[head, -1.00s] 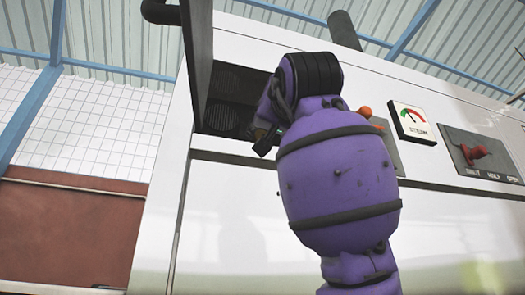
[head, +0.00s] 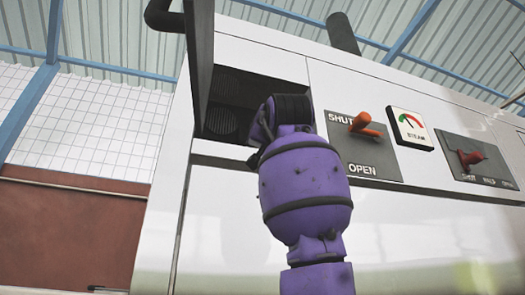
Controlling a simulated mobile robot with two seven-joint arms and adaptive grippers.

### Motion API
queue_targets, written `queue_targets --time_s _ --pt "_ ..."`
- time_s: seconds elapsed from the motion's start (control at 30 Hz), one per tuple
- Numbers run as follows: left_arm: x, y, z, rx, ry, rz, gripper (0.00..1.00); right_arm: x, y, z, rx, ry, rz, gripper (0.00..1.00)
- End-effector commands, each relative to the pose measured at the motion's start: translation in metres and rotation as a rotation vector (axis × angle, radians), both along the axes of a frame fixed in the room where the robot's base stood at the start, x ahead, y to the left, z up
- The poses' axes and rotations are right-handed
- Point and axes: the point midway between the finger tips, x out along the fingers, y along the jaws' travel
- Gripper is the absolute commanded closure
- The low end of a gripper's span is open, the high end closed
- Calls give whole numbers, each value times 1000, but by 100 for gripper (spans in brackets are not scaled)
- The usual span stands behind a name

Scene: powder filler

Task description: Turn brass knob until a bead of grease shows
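No brass knob and no grease show in the head view. A purple arm of mine, which I take to be the right, rises from the bottom. Its black-banded wrist end is in front of the open dark recess (head: 232,88) in the white machine. The gripper is almost wholly hidden behind this arm; only a small dark part (head: 253,160) shows at its left, too little to tell open from shut. What is deep inside the recess is dark, apart from a round grille (head: 221,121). My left gripper is not in view.
A dark door (head: 199,70) stands open at the recess's left. To the right are an orange lever (head: 366,124) on a SHUT/OPEN plate, a steam gauge (head: 410,128) and a red handle (head: 470,158) on a grey plate. The white front panel (head: 405,235) below is clear.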

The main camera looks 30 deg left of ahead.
Motion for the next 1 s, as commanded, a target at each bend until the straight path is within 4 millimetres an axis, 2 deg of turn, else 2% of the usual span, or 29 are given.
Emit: queue_targets --time_s 0.03,0.23,0.63,1.0 --pt "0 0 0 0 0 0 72 0 -1 0 -1 0 -1 100" --pt "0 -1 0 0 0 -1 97 0 -2 0 -2 0 -4 100" --pt "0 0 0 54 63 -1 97 -1 -2 0 -1 1 -3 100" --pt "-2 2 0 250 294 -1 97 -1 0 0 0 1 -1 100"
